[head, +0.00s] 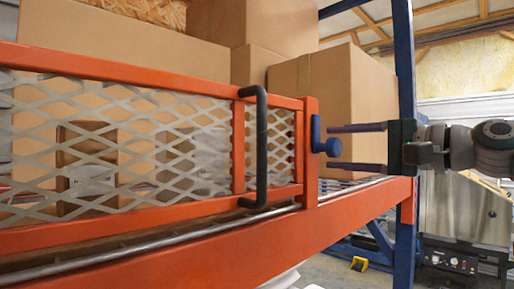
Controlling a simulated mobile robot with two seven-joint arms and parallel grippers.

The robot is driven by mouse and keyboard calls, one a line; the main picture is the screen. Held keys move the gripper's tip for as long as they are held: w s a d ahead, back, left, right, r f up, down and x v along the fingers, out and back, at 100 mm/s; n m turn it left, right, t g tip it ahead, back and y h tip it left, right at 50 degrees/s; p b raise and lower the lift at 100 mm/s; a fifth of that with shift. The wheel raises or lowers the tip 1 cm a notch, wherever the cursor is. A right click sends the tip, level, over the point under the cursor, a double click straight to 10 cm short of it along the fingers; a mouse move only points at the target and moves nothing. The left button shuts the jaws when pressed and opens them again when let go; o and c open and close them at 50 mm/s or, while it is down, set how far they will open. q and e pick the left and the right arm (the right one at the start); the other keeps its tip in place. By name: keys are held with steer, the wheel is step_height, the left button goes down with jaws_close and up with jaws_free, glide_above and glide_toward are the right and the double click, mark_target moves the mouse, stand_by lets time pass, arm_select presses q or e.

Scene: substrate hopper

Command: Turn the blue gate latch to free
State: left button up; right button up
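The blue latch (317,134) sits on the orange end post (310,174) of the gate. Its upright plate is against the post, and a rounded knob sticks out to the right. My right gripper (331,147) comes in from the right with its two dark fingers level, one above the other. My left gripper is out of view.
Cardboard boxes (330,84) stand behind and above the gate. An orange shelf beam (200,250) with a metal rail runs below it. A blue rack upright (404,60) stands close behind my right gripper. A steel machine (463,205) stands at the right.

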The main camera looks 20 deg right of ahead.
steer(key=shift+o, duration=0.9)
steer(key=shift+s+f, duration=0.1)
steer(key=shift+s, duration=0.05)
steer(key=b+v, duration=0.8)
steer(key=v, duration=0.1)
steer(key=shift+s, duration=0.3)
steer(key=shift+d, duration=0.15)
